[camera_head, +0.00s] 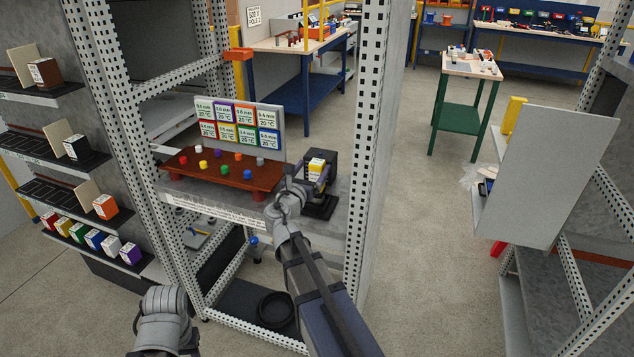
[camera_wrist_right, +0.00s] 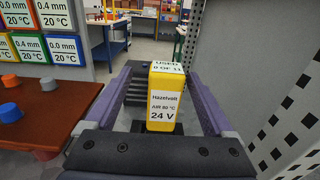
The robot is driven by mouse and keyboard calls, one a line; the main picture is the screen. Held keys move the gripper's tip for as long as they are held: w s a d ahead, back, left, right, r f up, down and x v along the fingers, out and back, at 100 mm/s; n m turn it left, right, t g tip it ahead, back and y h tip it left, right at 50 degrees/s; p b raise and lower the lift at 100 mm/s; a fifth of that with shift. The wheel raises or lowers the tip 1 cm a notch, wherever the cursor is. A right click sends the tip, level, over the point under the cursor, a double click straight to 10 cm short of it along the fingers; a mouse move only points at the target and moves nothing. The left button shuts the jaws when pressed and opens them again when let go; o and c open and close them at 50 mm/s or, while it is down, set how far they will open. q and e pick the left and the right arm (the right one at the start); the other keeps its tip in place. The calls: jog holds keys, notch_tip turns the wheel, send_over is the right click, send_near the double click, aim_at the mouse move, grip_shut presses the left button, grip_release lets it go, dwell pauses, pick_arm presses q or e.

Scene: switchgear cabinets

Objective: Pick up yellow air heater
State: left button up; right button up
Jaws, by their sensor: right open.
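The yellow air heater (camera_wrist_right: 160,98) is an upright yellow block in the right wrist view, with white labels reading "Hazelvolt AIR 80 °C 24 V". It also shows in the head view (camera_head: 317,166), standing at a black unit (camera_head: 320,206) on the right end of the cabinet shelf. My right gripper (camera_head: 310,182) is at the heater. In the right wrist view its open jaws (camera_wrist_right: 160,80) lie on either side of the heater, with gaps visible.
A brown board (camera_head: 225,172) with coloured knobs stands left of the heater, before a panel of labelled cards (camera_head: 240,122). A perforated cabinet post (camera_head: 368,150) rises close on the right. Shelves with coloured boxes (camera_head: 90,240) are far left.

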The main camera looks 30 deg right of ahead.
aim_at(321, 161)
jog(key=x, duration=0.5)
jog(key=shift+s+d+f, duration=0.2)
jog(key=shift+d, duration=0.1)
grip_shut()
dwell(0.5)
